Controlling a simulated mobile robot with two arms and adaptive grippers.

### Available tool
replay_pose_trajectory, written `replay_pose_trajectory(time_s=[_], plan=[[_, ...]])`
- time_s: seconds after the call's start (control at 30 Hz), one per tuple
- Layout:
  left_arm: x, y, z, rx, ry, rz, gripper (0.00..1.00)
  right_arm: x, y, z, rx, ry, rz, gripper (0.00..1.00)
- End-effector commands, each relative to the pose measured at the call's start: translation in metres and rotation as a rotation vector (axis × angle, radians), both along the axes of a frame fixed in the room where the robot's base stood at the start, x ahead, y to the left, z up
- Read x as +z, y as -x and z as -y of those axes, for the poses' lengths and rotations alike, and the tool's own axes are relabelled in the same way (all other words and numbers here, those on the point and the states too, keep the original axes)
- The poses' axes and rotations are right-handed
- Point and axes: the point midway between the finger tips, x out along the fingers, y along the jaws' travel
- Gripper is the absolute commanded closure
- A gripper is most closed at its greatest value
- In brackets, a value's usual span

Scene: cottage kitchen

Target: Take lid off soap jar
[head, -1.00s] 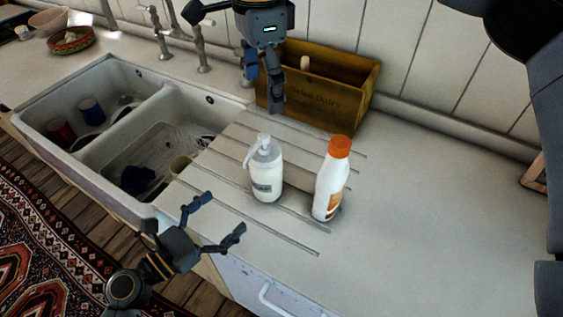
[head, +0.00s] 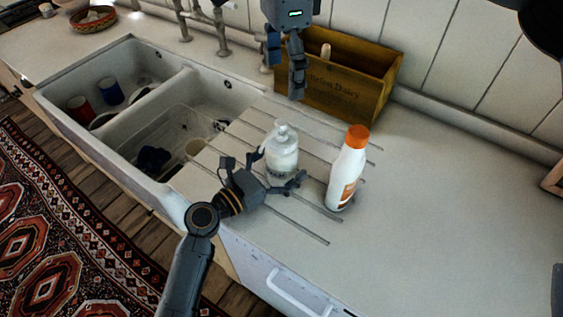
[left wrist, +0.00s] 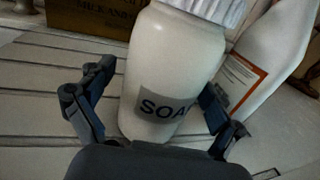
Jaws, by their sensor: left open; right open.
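The white soap jar (head: 283,160) stands upright on the ridged drainboard, and its lid (head: 282,133) is on top. In the left wrist view the jar (left wrist: 170,60) has a grey SOAP label, with part of the ribbed lid (left wrist: 215,9) at the top edge. My left gripper (head: 264,172) is open at the jar's near side, with a finger on either side of it; contact is not clear. My right gripper (head: 285,72) is open and empty, above and beyond the jar, in front of the wooden box.
A white bottle with an orange cap (head: 356,137) stands just right of the jar. A wooden box (head: 345,92) stands behind. The sink (head: 120,62) with cups in it lies to the left. The counter (head: 450,210) on the right is clear.

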Motion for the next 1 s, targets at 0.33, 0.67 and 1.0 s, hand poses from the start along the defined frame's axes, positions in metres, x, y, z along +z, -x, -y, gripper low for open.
replay_pose_trajectory(time_s=[0.33, 0.67, 1.0], plan=[[0.0, 0.0, 0.0, 0.0, 0.0, 0.0, 0.32, 0.0, 0.0, 0.0, 0.0, 0.0, 0.0, 0.13], [0.0, 0.0, 0.0, 0.0, 0.0, 0.0, 0.92, 0.0, 0.0, 0.0, 0.001, 0.0, 0.0, 0.19], [0.0, 0.0, 0.0, 0.0, 0.0, 0.0, 0.92, -0.009, 0.029, -0.006, 0.382, -0.072, 0.038, 0.69]])
